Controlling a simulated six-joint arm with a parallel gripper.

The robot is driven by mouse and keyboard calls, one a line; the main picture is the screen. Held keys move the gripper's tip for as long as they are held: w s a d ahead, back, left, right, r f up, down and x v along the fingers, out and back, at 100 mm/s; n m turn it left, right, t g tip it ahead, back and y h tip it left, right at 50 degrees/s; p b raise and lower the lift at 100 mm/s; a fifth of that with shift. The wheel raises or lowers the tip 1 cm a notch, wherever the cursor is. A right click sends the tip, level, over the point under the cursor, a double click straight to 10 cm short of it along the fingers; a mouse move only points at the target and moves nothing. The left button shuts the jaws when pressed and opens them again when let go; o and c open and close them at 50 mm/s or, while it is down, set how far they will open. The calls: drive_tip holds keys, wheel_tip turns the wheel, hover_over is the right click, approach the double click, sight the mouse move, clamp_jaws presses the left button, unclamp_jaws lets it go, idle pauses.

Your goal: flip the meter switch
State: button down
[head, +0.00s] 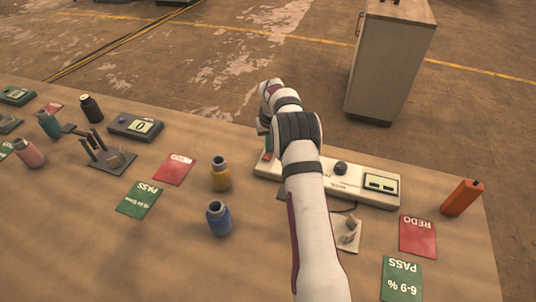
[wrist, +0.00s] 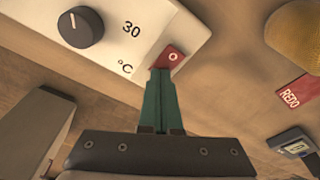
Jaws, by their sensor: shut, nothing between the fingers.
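The meter is a long white unit (head: 378,187) near the table's back edge, with a dark round knob and a small display at its right. My arm hides part of it in the head view. In the wrist view the meter's white face (wrist: 115,25) shows the knob (wrist: 80,27), "30" and "°C". A red switch (wrist: 172,57) marked "O" sits at its end; a bit of red also shows beside my arm in the head view (head: 267,155). My gripper (wrist: 160,73) is shut and empty, its green fingertips right at the switch's edge. I cannot tell whether they touch it.
A yellow bottle (head: 220,175) and a blue bottle (head: 219,217) stand left of my arm. A grey device with a display (head: 135,126) is further left. Red and green cards lie about. A small pale block (head: 347,234) and an orange bottle (head: 461,197) are at right.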

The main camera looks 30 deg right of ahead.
wheel_tip(320, 180, up, 7)
drive_tip(key=shift+f, duration=0.15)
drive_tip(key=shift+r, duration=0.2)
idle(0.4)
drive_tip(key=s+a+r+m+g+y, duration=0.1)
drive_tip(key=s+a+r, duration=0.65)
drive_tip(key=s, duration=0.25)
drive_tip(key=s+a+r, duration=0.7)
drive_tip(key=s+a, duration=0.2)
drive_tip(key=s+a+f, duration=0.2)
drive_tip(key=s+a, duration=0.1)
drive_tip(key=s, duration=0.8)
drive_tip(key=s+a+f+m+g+y, duration=0.1)
drive_tip(key=s+a+f, duration=0.1)
drive_tip(key=s, duration=0.9)
drive_tip(key=shift+s+a+m, duration=0.2)
drive_tip(key=shift+a+m, duration=0.1)
drive_tip(key=shift+a, duration=0.5)
